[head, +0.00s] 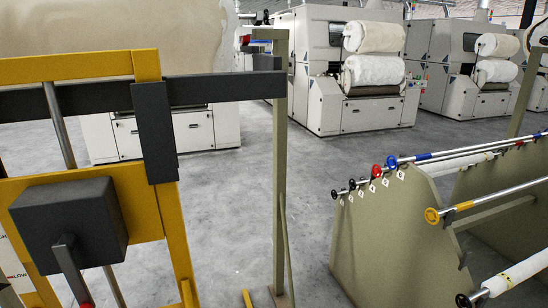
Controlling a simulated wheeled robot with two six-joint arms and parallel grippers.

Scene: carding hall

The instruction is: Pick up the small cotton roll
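A slim white roll (522,275) wound on a bar shows at the lower right on the green rack (385,240), cut off by the picture's edge. Another slim white roll (460,166) lies along a bar across the top of this rack. Large white cotton rolls (374,71) sit on the front of a machine at the back. I cannot tell which of these is the small cotton roll. Neither of my grippers is in view.
A yellow frame (150,65) with a dark beam (215,88) and a grey box (68,222) fills the near left. A green post (280,170) stands mid-picture. Pale machines (320,75) line the back. Grey floor (235,220) is clear between post and machines.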

